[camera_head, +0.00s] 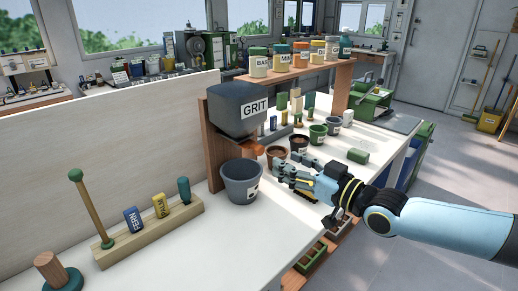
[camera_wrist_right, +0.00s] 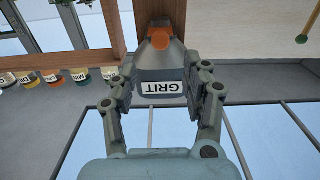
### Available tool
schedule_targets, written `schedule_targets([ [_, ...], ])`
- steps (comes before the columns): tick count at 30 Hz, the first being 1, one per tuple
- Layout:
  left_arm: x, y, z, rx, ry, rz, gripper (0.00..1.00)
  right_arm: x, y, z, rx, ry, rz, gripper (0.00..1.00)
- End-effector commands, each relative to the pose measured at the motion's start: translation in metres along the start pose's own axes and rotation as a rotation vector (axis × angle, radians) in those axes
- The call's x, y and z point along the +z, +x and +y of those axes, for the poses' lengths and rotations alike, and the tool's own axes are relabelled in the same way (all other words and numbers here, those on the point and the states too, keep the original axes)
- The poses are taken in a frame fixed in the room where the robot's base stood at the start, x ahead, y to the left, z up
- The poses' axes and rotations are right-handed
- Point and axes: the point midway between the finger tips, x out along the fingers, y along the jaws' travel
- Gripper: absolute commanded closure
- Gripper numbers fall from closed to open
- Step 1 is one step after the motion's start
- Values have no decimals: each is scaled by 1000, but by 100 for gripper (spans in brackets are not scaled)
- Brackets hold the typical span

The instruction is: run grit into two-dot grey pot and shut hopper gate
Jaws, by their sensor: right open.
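The dark grey hopper (camera_head: 232,108) labelled GRIT hangs on a wooden post. Its orange gate (camera_head: 250,147) sits at the spout; I cannot tell whether it is open or shut. A grey pot (camera_head: 236,188) stands upright on the table below the spout. A white label faces right, its dots too small to count; the pot's inside looks dark. My right gripper (camera_head: 279,172) is open and empty, just right of the pot and below the gate. The right wrist view shows the hopper (camera_wrist_right: 150,74) and gate (camera_wrist_right: 160,40) beyond the open fingers (camera_wrist_right: 160,80). My left gripper is not in view.
Several small pots, including a green pot (camera_head: 318,135), stand behind my right gripper. A wooden rack (camera_head: 150,232) with labelled blocks and a green-topped rod is at the left. A shelf (camera_head: 300,74) holds jars.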

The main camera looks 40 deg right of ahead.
Motion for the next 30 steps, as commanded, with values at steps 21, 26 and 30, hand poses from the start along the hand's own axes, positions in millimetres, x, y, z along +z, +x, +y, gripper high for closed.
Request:
schedule_targets([
  [21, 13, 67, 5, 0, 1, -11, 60, 3, 100, -1, 0, 1, -2, 52],
  [26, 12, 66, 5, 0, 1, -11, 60, 1, 101, -1, 0, 1, -3, 52],
  [30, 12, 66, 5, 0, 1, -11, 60, 1, 101, -1, 0, 0, -3, 54],
])
